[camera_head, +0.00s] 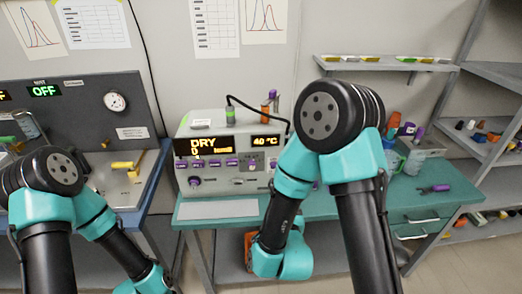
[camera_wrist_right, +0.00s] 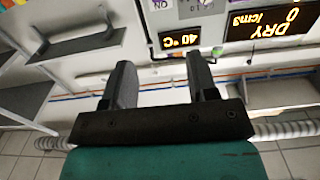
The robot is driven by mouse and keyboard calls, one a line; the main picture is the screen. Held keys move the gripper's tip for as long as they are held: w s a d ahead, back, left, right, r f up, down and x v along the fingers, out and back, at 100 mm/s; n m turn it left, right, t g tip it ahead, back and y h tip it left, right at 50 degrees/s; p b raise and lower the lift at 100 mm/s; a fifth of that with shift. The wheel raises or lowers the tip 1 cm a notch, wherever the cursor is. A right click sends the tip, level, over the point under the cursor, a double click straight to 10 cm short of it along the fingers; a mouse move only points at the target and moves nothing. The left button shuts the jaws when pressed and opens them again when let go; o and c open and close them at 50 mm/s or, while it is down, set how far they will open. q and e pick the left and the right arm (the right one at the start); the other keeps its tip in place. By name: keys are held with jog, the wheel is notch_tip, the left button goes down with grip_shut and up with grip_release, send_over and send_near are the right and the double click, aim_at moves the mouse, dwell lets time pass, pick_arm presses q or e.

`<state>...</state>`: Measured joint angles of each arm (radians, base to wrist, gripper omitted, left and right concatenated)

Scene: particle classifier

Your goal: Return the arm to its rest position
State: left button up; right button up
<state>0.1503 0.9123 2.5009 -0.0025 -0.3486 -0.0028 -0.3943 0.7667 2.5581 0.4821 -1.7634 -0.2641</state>
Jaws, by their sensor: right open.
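My right arm (camera_head: 353,190) stands folded in the head view, in front of the teal workbench and the particle classifier. Its gripper is hidden behind or below the arm links in that view. In the right wrist view, my right gripper (camera_wrist_right: 160,85) is open, with two dark fingers apart and nothing between them. My left arm (camera_head: 45,205) is bent at the left in the head view, and its gripper is out of the frame. The particle classifier (camera_head: 225,175) shows DRY and 40 °C on its displays. The same displays appear upside down in the wrist view (camera_wrist_right: 268,25).
The teal bench (camera_head: 320,207) holds a purple-handled tool (camera_head: 434,188) and several bottles at the right. A grey panel station (camera_head: 90,110) with a gauge stands left. A wall shelf (camera_head: 385,64) and grey shelving (camera_head: 490,150) are at the right.

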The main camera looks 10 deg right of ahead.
jog(key=s+d+f+g+y, duration=0.15)
jog(key=f+g, duration=0.25)
jog(key=f, duration=0.5)
jog(key=s+d+f+g+y, duration=0.1)
jog(key=d+f+g+y, duration=0.1)
jog(key=f+g, duration=0.45)
jog(key=s+d+f+g+y, duration=0.2)
jog(key=s+f+g, duration=0.4)
jog(key=s+f, duration=0.5)
jog(key=shift+s+d+f+m+g, duration=0.15)
jog(key=shift+d+f+m+g, duration=0.25)
jog(key=shift+d+f, duration=0.4)
